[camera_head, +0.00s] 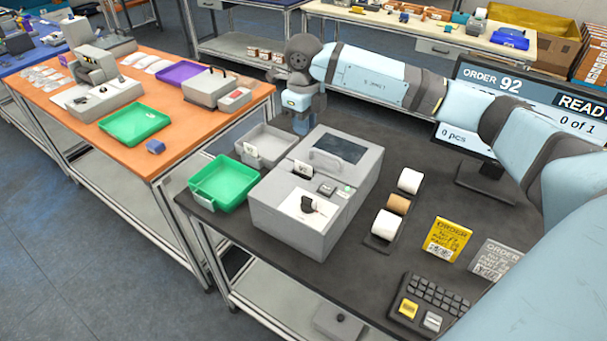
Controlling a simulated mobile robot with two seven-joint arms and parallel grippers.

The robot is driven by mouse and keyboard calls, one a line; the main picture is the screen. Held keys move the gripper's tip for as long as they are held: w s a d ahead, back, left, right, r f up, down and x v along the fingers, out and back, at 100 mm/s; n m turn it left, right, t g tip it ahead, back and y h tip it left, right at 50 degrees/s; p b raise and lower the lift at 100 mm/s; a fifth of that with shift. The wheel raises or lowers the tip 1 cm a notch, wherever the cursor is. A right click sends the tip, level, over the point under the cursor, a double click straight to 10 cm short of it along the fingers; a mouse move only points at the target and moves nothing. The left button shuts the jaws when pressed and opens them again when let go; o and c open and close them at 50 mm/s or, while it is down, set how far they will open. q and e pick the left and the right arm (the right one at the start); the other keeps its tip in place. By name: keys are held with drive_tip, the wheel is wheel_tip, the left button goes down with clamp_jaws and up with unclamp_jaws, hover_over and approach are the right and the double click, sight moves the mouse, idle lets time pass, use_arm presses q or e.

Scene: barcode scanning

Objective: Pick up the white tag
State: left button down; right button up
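Several small white pieces could be the white tag, and I cannot tell which it is. Another white label (250,150) is at the front of the grey tray (272,141), and a third (203,201) is on the green tray (226,180). My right gripper (302,125) points down above the table's far edge, behind the grey tray and the machine. Its fingers are too small and dark to tell open from shut. My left gripper is not in view.
White and brown rolls (397,204) stand right of the machine. A yellow order card (447,239), a grey order card (494,258) and a keyboard (436,297) are at the right front. The monitor (535,105) reads "0 of 1". An orange table (190,122) stands left.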

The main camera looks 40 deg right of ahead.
drive_tip(key=p, duration=0.1)
hover_over(304, 165)
drive_tip(key=f, duration=0.7)
drive_tip(key=shift+w+d, duration=0.2)
drive_tip(key=shift+w, duration=0.15)
drive_tip(key=f+p, duration=0.1)
drive_tip(key=f, duration=0.1)
drive_tip(key=f+p, duration=0.1)
drive_tip(key=f, duration=0.1)
drive_tip(key=shift+s+a+f, duration=0.15)
drive_tip(key=shift+s+f, duration=0.05)
drive_tip(key=shift+f, duration=0.65)
clamp_jaws()
